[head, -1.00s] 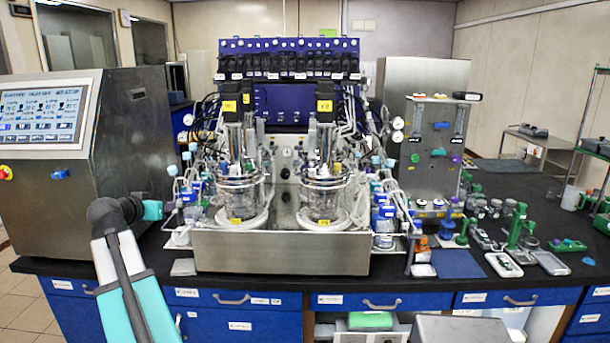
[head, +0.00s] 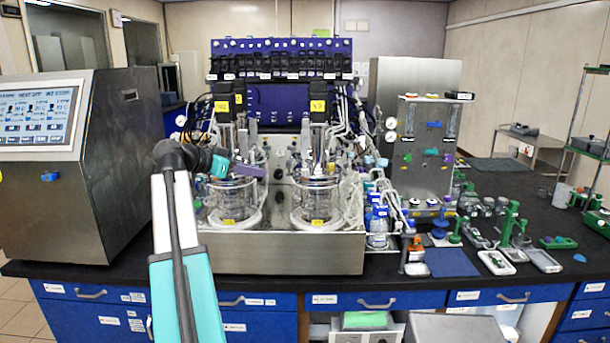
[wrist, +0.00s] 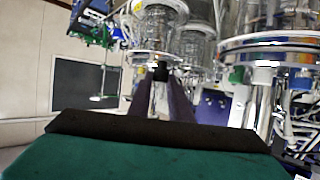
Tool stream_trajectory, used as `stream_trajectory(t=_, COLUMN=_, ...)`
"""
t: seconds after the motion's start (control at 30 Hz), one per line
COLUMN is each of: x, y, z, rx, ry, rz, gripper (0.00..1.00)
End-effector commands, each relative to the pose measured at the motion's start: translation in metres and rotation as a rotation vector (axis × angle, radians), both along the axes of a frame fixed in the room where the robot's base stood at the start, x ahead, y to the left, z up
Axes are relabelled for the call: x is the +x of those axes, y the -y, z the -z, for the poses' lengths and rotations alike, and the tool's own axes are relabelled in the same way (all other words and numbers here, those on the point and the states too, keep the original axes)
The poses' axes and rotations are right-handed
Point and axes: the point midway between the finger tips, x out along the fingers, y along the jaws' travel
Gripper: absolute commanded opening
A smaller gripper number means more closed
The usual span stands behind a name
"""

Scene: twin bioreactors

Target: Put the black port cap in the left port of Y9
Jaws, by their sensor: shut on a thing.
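The black port cap (wrist: 161,71) is held between the tips of my gripper's two purple fingers (wrist: 161,84) in the wrist view. Metal head plates and ports sit on top, crowded by tubes; the left port cannot be singled out. In the wrist view a vessel's metal rim (wrist: 268,45) is at right.
Both vessels stand on a steel base (head: 290,252) on the black bench. A steel console with a screen (head: 38,118) is at left. Tubes and bottles (head: 377,225) crowd the right side.

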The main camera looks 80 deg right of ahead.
Motion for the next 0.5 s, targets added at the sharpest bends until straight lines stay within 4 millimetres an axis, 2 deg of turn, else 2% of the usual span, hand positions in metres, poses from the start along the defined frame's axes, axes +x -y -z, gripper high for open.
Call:
stream_trajectory(t=0.33, x=0.006, y=-0.001, z=0.002, rx=0.000, ry=0.000, rz=-0.017, gripper=0.00)
stream_trajectory(t=0.5, x=0.033, y=-0.006, z=0.012, rx=0.001, ry=-0.001, rz=-0.090, gripper=0.00)
